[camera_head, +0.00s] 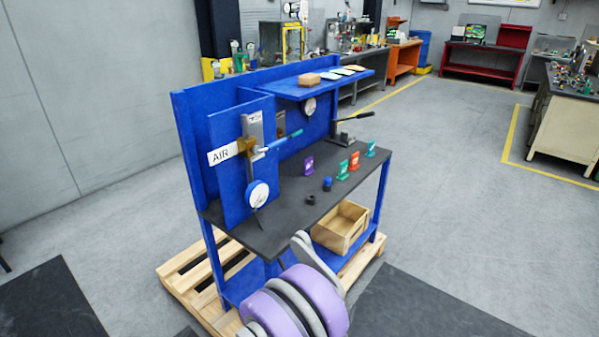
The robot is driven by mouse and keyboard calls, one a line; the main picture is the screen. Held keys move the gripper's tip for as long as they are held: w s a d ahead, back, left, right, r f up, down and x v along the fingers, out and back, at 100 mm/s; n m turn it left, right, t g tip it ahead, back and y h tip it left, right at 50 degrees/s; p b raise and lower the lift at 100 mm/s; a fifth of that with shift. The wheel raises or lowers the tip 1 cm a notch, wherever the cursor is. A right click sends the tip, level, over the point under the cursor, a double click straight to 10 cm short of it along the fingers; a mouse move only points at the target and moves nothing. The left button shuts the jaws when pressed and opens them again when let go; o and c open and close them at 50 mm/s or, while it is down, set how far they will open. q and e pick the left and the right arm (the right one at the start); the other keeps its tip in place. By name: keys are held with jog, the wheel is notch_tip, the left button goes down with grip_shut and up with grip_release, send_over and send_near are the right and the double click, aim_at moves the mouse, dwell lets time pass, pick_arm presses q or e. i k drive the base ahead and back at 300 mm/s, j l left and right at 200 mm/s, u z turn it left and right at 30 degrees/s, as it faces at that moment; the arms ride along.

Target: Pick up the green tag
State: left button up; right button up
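A green tag (343,170) stands upright on the dark top of the blue workbench (262,236). A red tag (354,161) stands just behind it to the right, and a teal tag (371,149) is further right near the bench's far end. A purple tag (308,166) stands to the left. Neither gripper shows in the head view. Only a purple and grey part of my own arm shows at the bottom, in front of the bench.
A panel with a gauge (258,194) rises at left, a shelf (318,86) overhangs behind, and a wooden box (340,228) sits below.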

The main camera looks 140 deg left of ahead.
aim_at(343, 167)
jog(key=l+u, duration=0.15)
jog(key=u, duration=4.35)
jog(key=i+l+u, duration=0.1)
jog(key=u, duration=0.4)
jog(key=l+u, duration=0.1)
jog(key=u, duration=0.35)
jog(key=i+l+u, duration=0.1)
jog(key=u, duration=0.4)
jog(key=l+u, duration=0.35)
jog(key=l, duration=0.15)
jog(key=i+l+u, duration=0.1)
jog(key=l+u, duration=0.3)
jog(key=l, duration=0.15)
jog(key=l+u, duration=0.2)
jog(key=l, duration=0.35)
jog(key=k+l+u, duration=0.25)
jog(key=l, duration=0.25)
jog(key=k+l+u, duration=0.1)
jog(key=l, duration=1)
jog(key=k+u, duration=0.05)
